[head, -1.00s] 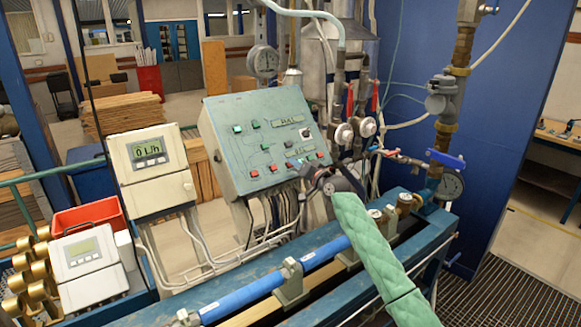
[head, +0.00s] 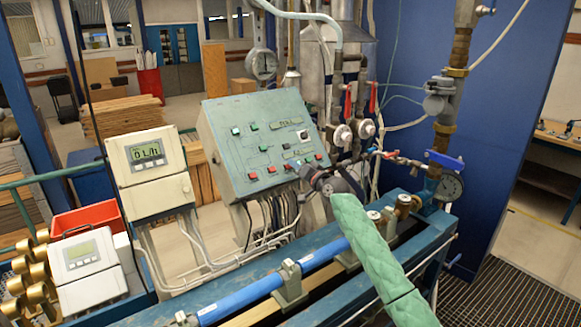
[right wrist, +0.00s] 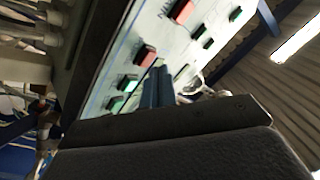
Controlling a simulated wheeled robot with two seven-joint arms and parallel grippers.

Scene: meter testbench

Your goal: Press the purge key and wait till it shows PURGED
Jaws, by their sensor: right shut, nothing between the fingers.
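The green-grey control panel (head: 240,150) stands in the middle of the head view, with several red and green keys and two small displays. The upper display (head: 289,117) carries short text, too small to read surely. The lower display (head: 298,152) is also unreadable. I cannot tell which key is the purge key. My right gripper (head: 308,171) is shut and empty at the panel's lower right edge. In the right wrist view its closed fingers (right wrist: 158,75) reach the panel face, among red and green keys (right wrist: 145,55); contact is unclear. My left gripper is not in view.
A white meter box (head: 155,190) with a digital display stands left of the panel. Valves and pipes (head: 345,135) rise close to the right of the panel. A blue pipe (head: 325,257) runs along the bench below. A red bin (head: 88,218) lies at left.

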